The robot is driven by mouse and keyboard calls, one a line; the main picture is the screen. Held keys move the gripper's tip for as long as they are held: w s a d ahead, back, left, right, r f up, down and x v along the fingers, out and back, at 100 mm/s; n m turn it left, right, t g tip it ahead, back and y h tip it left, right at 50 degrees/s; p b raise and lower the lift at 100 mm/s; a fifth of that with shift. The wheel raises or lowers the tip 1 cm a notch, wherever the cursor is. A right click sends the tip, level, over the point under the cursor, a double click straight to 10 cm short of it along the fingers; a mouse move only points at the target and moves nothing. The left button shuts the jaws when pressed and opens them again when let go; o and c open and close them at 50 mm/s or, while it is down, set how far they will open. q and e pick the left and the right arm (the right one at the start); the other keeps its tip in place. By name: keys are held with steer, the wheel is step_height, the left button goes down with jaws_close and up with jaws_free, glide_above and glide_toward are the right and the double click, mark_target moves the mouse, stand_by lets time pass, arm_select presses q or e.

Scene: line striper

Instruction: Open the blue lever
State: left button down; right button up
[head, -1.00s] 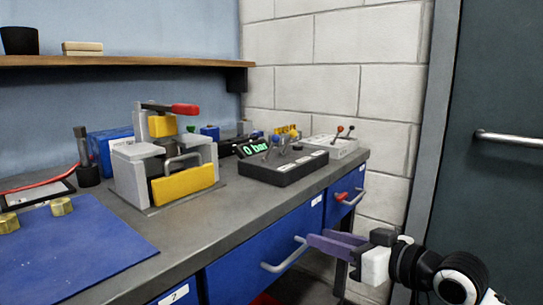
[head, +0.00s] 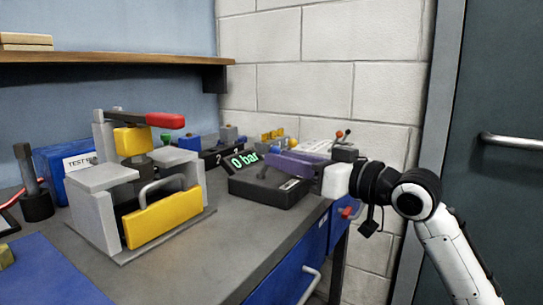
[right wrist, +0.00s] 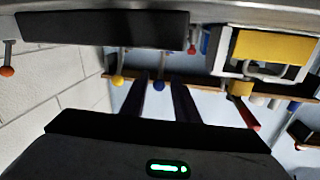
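In the right wrist view, which is upside down, a lever with a blue ball knob (right wrist: 158,86) shows in the gap between the two dark fingers of my right gripper (right wrist: 162,90). I cannot tell if the fingers touch it. The gripper is open, with a gap between its fingers. In the head view, the purple fingers of my right gripper (head: 270,163) reach left over the black console (head: 268,190) at the back of the bench and hide much of its top. I cannot pick out the blue lever there. My left gripper is not in view.
A lever with a yellow knob (right wrist: 118,80) stands beside the blue one. A display (head: 245,160) reads 0 bar. A grey and yellow press with a red handle (head: 165,121) stands left on the bench. A block wall (head: 320,85) is close behind.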

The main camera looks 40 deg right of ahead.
mark_target(272, 152)
steer(key=shift+x, duration=1.95)
jaws_close()
